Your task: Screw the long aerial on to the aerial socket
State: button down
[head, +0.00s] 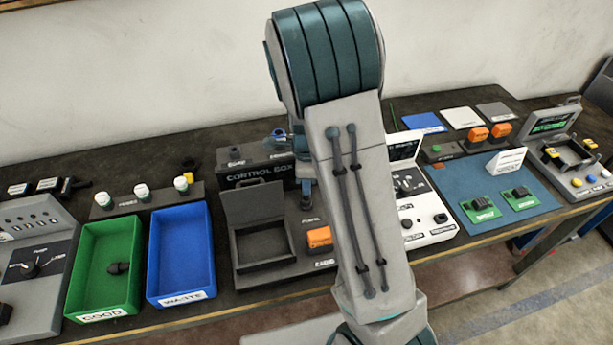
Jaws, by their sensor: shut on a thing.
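My arm stands in the middle of the head view and hides much of the bench behind it. A part of my gripper (306,188) shows at the arm's left edge, over the right side of the control box (262,172). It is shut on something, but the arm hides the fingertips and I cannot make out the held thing. I cannot identify the long aerial or the aerial socket for certain. A thin green upright rod (393,117) shows just right of the arm. Small labelled fittings stand along the back of the control box.
A green GOOD tray (76,262) holds a black part (118,268). An empty blue WASTE tray (181,252) is beside it. An orange block (320,238) sits near the box's front. A white test unit (432,226) and a blue mat (470,205) with green boards lie right.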

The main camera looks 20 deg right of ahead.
jog(key=shift+m+p, duration=0.65)
jog(key=shift+m, duration=0.65)
jog(key=shift+r+m+p, duration=0.1)
jog(key=shift+m+p, duration=0.3)
jog(key=shift+p, duration=0.05)
jog(key=m+p, duration=0.2)
jog(key=shift+m, duration=0.4)
jog(key=c, duration=1.2)
grip_release()
jog(key=shift+c, duration=0.2)
